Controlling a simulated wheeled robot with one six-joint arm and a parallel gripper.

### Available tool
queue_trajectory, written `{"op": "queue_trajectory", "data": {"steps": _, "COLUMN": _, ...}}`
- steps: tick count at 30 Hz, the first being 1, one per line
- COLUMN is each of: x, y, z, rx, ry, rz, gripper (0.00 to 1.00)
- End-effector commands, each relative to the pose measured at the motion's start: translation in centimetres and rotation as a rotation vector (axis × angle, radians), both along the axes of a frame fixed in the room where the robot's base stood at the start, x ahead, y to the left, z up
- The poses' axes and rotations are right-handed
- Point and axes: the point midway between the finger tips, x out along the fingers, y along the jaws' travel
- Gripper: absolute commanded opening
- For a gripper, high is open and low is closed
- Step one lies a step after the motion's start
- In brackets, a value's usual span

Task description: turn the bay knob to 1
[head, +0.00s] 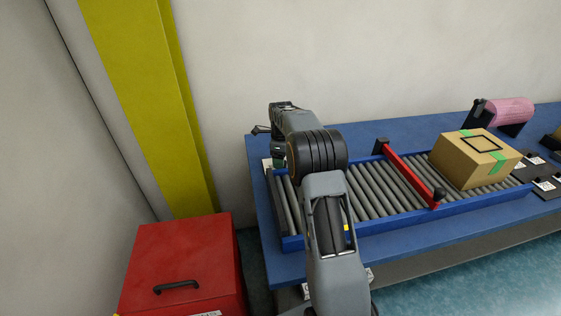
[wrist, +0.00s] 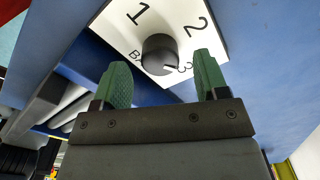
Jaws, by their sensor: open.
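The bay knob (wrist: 158,52) is a round black knob on a white plate (wrist: 118,18) marked 1, 2, 3 and BAY, seen in the wrist view. Its white mark points toward the 3. My gripper (wrist: 161,60) is open, with its green fingertips to the left and right of the knob in the picture. I cannot tell whether the fingertips reach around the knob or stop short of it. In the head view my arm hides the knob, and only a bit of my gripper (head: 278,156) shows at the table's left end.
A roller conveyor (head: 375,195) lies on the blue table (head: 258,205), with a red gate bar (head: 410,174) across it. A cardboard box (head: 465,163) sits on the rollers to the right. A red cabinet (head: 185,255) and a yellow column (head: 150,90) stand at left.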

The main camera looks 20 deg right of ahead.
Motion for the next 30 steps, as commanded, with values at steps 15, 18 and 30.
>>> {"op": "queue_trajectory", "data": {"steps": 15, "x": 0.0, "y": 0.0, "z": -1.6, "rx": -0.001, "ry": -0.001, "rz": 0.0, "gripper": 0.67}}
{"op": "queue_trajectory", "data": {"steps": 18, "x": 0.0, "y": 0.0, "z": -1.6, "rx": -0.001, "ry": -0.001, "rz": 0.0, "gripper": 0.61}}
{"op": "queue_trajectory", "data": {"steps": 30, "x": 0.0, "y": 0.0, "z": -1.6, "rx": -0.001, "ry": -0.001, "rz": 0.0, "gripper": 0.23}}
